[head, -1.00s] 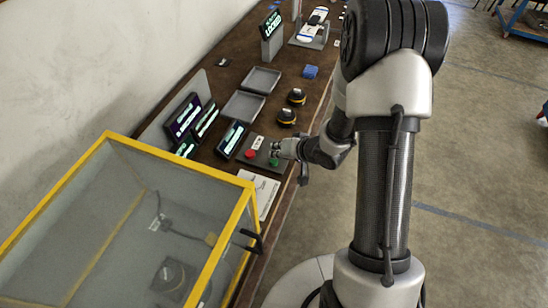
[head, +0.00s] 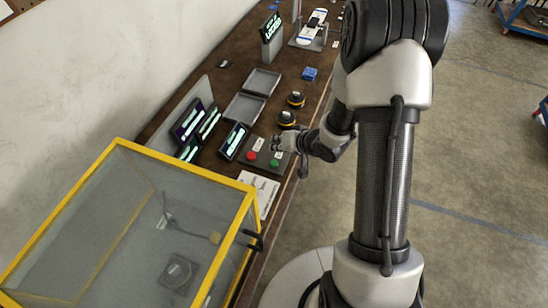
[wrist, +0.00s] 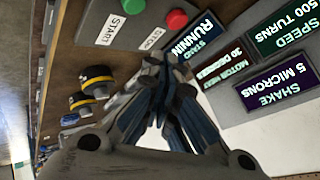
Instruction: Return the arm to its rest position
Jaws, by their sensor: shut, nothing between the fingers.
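My arm reaches over the right edge of the brown bench in the head view. My gripper (head: 279,143) is shut and empty, at the far edge of the grey button panel (head: 262,168). The panel has a red button (head: 251,155) and a green button (head: 274,163); I see no finger on either. In the wrist view the closed fingers (wrist: 163,66) point toward the panel, with the red button (wrist: 177,19) and green button (wrist: 133,5) beyond them. The START and STOP labels are readable there. The exact gap to the panel cannot be told.
A yellow-framed glass enclosure (head: 186,167) stands at lower left. Lit displays (head: 234,141), black-and-yellow round items (head: 287,118), grey trays (head: 263,81) and a blue block (head: 309,73) are on the bench. A screen reads LOCKED (head: 271,28). Open floor lies to the right.

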